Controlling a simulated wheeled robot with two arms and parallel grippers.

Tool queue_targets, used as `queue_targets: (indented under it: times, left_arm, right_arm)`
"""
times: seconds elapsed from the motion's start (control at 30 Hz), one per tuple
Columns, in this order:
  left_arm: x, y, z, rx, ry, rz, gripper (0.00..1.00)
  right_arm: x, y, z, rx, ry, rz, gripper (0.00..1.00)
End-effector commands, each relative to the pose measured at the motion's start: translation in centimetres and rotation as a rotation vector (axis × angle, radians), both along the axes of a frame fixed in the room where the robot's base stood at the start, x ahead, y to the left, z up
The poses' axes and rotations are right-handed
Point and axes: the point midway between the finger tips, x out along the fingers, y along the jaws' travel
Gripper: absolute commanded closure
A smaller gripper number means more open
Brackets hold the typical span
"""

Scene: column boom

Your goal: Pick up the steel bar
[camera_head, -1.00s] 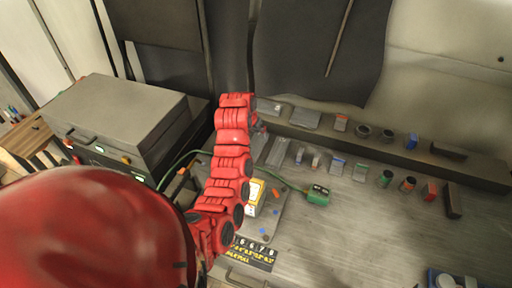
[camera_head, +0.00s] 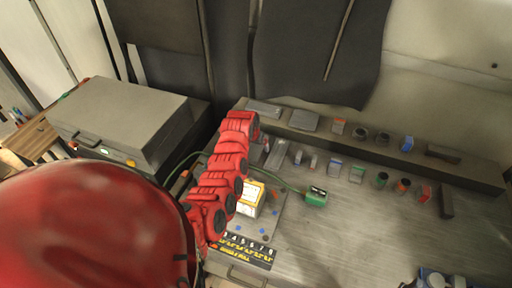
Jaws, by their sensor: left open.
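A grey metal bar (camera_head: 276,153), which looks like the steel bar, lies on the workbench just right of my red left arm. My left gripper (camera_head: 262,142) is at the far end of that arm, pointing down beside the bar's left side. It is mostly hidden behind the arm's last links, and its fingers are hard to make out. It is open, and the bar lies apart from it or just at it; I cannot tell which. My right gripper is not in view.
A raised ledge (camera_head: 350,142) with small parts runs behind the bar. Small blocks and cylinders stand in a row to the right. A yellow-white box (camera_head: 251,198), a green box (camera_head: 316,197) with a cable and a number board (camera_head: 247,250) are nearer. The grey case (camera_head: 118,110) is left.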

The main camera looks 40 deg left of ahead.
Motion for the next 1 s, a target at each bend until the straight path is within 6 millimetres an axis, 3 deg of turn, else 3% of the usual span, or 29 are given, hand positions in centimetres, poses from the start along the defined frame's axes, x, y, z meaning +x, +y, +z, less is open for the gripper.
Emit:
queue_targets:
  times: [0.17,0.7,1.0]
  left_arm:
    - [0.03,0.02,0.03,0.0,-0.001,0.0,0.0]
    - [0.04,0.01,0.08,0.001,-0.001,-0.001,0.97]
    - [0.07,0.01,0.15,0.001,-0.002,-0.001,1.0]
  right_arm:
    - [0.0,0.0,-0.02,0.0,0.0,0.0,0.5]
    - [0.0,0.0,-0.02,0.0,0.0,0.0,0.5]
    - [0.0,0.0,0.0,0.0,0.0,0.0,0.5]
